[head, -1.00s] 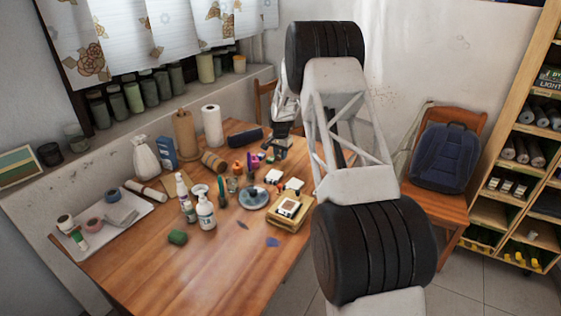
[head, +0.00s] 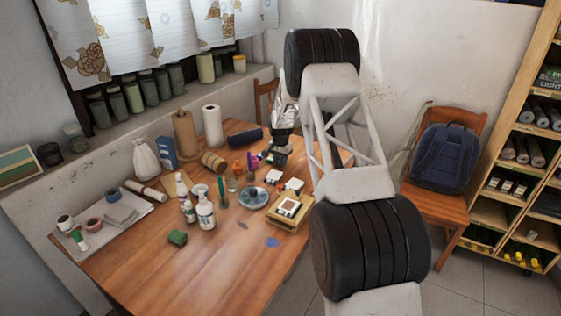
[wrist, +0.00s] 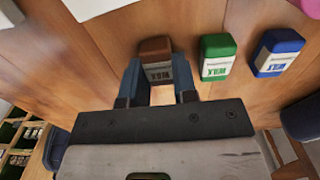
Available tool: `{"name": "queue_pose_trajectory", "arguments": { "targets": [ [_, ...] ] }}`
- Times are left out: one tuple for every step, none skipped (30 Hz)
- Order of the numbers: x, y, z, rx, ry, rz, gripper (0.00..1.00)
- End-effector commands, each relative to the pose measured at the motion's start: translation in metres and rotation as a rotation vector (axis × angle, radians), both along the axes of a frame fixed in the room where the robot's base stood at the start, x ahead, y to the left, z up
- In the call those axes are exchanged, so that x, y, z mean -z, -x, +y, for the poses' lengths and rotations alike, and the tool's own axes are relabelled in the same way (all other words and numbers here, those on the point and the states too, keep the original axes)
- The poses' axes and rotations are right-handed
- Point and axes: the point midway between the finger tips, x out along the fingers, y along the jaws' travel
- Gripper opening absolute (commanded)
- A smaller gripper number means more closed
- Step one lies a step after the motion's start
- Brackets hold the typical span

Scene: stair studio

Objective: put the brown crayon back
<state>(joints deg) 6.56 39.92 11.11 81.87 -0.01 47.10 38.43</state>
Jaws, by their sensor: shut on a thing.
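The brown crayon (wrist: 155,48) is a small block with a white label, between my gripper's fingers in the wrist view. My gripper (wrist: 157,76) is shut on it. I cannot tell whether the crayon touches the wooden table. A green crayon (wrist: 217,57) and a blue crayon (wrist: 278,52) of the same make lie in a row to its right, apart from it. In the head view my gripper (head: 276,160) is low over the far part of the table, and the brown crayon cannot be made out there.
The table (head: 190,270) holds a wooden tray (head: 290,224), a round blue dish (head: 253,198), white bottles (head: 205,212) and paper rolls (head: 212,127). A dark roll (head: 245,136) lies close to my gripper. The table's front is mostly clear.

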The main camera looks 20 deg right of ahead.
Motion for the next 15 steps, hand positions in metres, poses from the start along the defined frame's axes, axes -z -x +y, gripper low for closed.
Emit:
{"name": "queue_pose_trajectory", "arguments": {
  "targets": [
    [0.0007, 0.0000, 0.0000, 0.000, 0.000, 0.000, 0.08],
    [0.0013, 0.0000, 0.0000, 0.000, 0.000, 0.000, 0.08],
    [0.0022, -0.0001, 0.0000, 0.000, 0.000, 0.000, 0.08],
    [0.0027, -0.0001, 0.0000, 0.000, 0.000, 0.000, 0.08],
    [0.0029, -0.0002, -0.0001, 0.000, 0.000, 0.000, 0.28],
    [0.0026, -0.0002, -0.0001, 0.000, 0.000, 0.000, 0.34],
    [0.0026, -0.0002, -0.0001, 0.000, 0.000, 0.000, 0.39],
    [0.0026, -0.0002, -0.0001, 0.000, 0.000, 0.000, 0.43],
    [0.0027, -0.0001, -0.0001, 0.000, 0.000, 0.000, 0.49],
    [0.0027, -0.0001, 0.0000, 0.000, 0.000, 0.000, 0.52],
    [0.0027, -0.0001, 0.0000, 0.000, 0.000, 0.000, 0.52],
    [0.0027, -0.0001, 0.0000, 0.000, 0.000, 0.000, 0.52],
    [0.0027, -0.0001, 0.0000, 0.000, 0.000, 0.000, 0.52],
    [0.0027, -0.0001, 0.0000, 0.000, 0.000, 0.000, 0.52],
    [0.0027, -0.0001, 0.0000, 0.000, 0.000, 0.000, 0.52]
  ]
}}
